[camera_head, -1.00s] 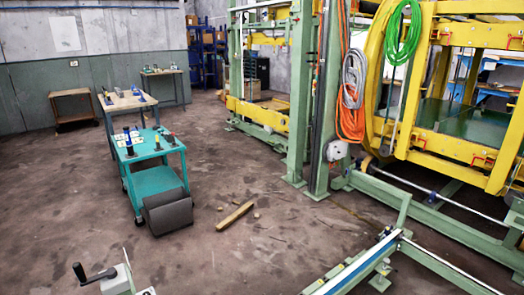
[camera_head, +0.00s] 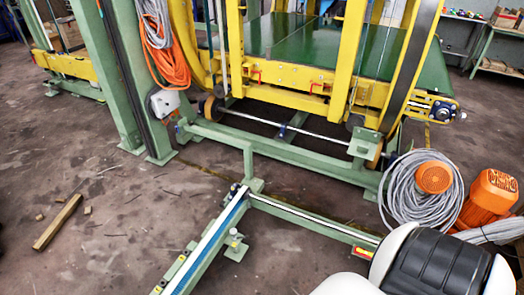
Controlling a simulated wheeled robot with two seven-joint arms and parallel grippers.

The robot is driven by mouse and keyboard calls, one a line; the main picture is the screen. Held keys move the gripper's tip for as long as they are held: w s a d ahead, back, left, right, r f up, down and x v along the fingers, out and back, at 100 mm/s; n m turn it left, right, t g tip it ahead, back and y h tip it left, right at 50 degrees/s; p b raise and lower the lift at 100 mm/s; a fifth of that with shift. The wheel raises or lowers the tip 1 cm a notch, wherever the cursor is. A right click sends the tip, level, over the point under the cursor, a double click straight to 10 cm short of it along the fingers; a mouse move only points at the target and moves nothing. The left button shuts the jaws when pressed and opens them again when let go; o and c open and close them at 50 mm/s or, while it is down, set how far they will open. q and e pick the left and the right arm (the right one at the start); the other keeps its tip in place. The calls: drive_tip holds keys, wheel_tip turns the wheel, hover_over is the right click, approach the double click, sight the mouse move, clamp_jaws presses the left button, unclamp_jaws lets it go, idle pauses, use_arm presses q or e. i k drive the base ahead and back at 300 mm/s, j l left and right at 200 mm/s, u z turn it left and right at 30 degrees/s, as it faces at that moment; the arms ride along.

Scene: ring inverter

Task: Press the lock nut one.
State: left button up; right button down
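I cannot pick out a lock nut for certain in the head view. The ring inverter shows its yellow frame (camera_head: 290,76) with a green platform (camera_head: 275,37) inside, standing on a green base beam (camera_head: 285,152). Small bolts and fittings show on the frame and along the low rail (camera_head: 208,246) in front, too small to tell apart. A round dark fitting (camera_head: 441,110) sits at the frame's right end. Neither of my grippers is in view. A white and black part of my own arm fills the lower right corner and hides the floor there.
A grey cable coil (camera_head: 422,187) and orange motors (camera_head: 490,198) stand at the right, beside the base. A wooden bar (camera_head: 58,222) lies on the floor at the left. Green posts (camera_head: 133,80) rise at the left. The lower left floor is mostly clear.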

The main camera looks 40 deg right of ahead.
sight(247, 236)
drive_tip(key=i+l, duration=0.1)
drive_tip(key=l, duration=0.3)
drive_tip(key=i+l, duration=0.1)
drive_tip(key=l, duration=0.25)
drive_tip(key=i+l, duration=0.1)
drive_tip(key=l, duration=0.3)
drive_tip(key=i+l, duration=0.1)
drive_tip(key=l, duration=0.25)
drive_tip(key=i+l, duration=0.1)
drive_tip(key=l, duration=0.3)
